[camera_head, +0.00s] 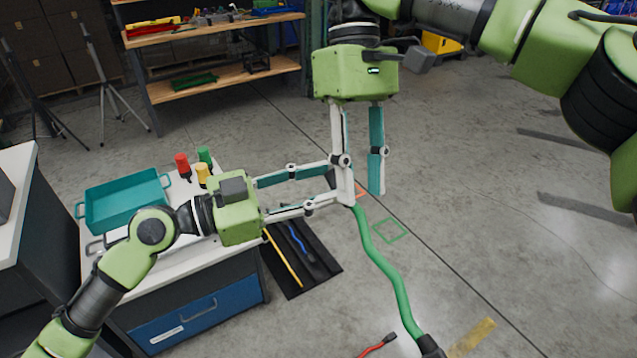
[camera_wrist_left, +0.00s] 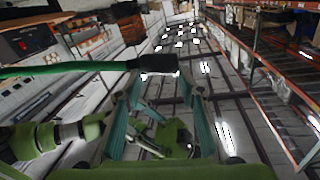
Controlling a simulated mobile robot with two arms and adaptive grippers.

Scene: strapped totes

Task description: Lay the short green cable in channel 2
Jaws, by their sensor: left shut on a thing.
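The short green cable (camera_head: 386,267) hangs in the head view from the meeting fingertips of my two grippers down to a black end (camera_head: 430,346) near the bottom edge. In the left wrist view the green cable (camera_wrist_left: 60,69) runs in from the left to a black end piece (camera_wrist_left: 152,63) at my left fingertips. My left gripper (camera_head: 336,180) is shut on that end. My right gripper (camera_head: 362,195) points down, its fingers apart; its near finger overlaps the left fingertips, and I see nothing clearly between its fingers. No channel marked 2 can be made out.
A teal tray (camera_head: 125,226) and red (camera_head: 183,165), yellow (camera_head: 202,172) and green (camera_head: 205,157) bottle-like items stand on the workbench at left. A black mat (camera_head: 325,263) holds yellow and blue cables. A red cable (camera_head: 378,345) lies low. Open floor spreads right.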

